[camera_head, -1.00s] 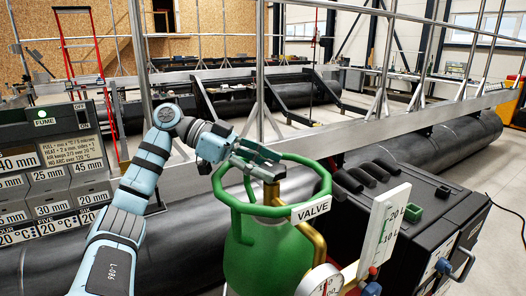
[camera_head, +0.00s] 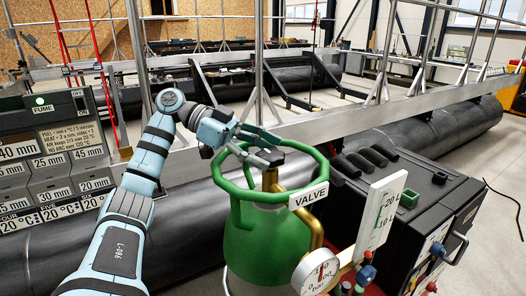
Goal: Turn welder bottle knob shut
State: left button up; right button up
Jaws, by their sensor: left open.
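The welder bottle (camera_head: 262,238) is green and stands upright in the lower middle, with a green guard ring (camera_head: 235,192) around its top and a VALVE label (camera_head: 309,195) on the ring. A dark knob (camera_head: 271,158) sits on the brass valve stem (camera_head: 270,180) inside the ring. My left gripper (camera_head: 276,156) reaches in from the left over the ring's far side. Its fingers are apart, one behind and one in front of the knob; whether they touch it I cannot tell. My right gripper is not in view.
A pressure gauge (camera_head: 316,273) and a white scale board (camera_head: 380,215) stand close to the right of the bottle. A black machine case (camera_head: 420,205) is farther right. A FUME panel (camera_head: 55,150) is at left. Black pontoon pipes (camera_head: 190,205) and metal railings lie behind.

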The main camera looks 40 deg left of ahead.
pick_arm(q)
jog(key=v, duration=0.7)
jog(key=shift+s+a, duration=0.15)
jog(key=shift+a, duration=0.05)
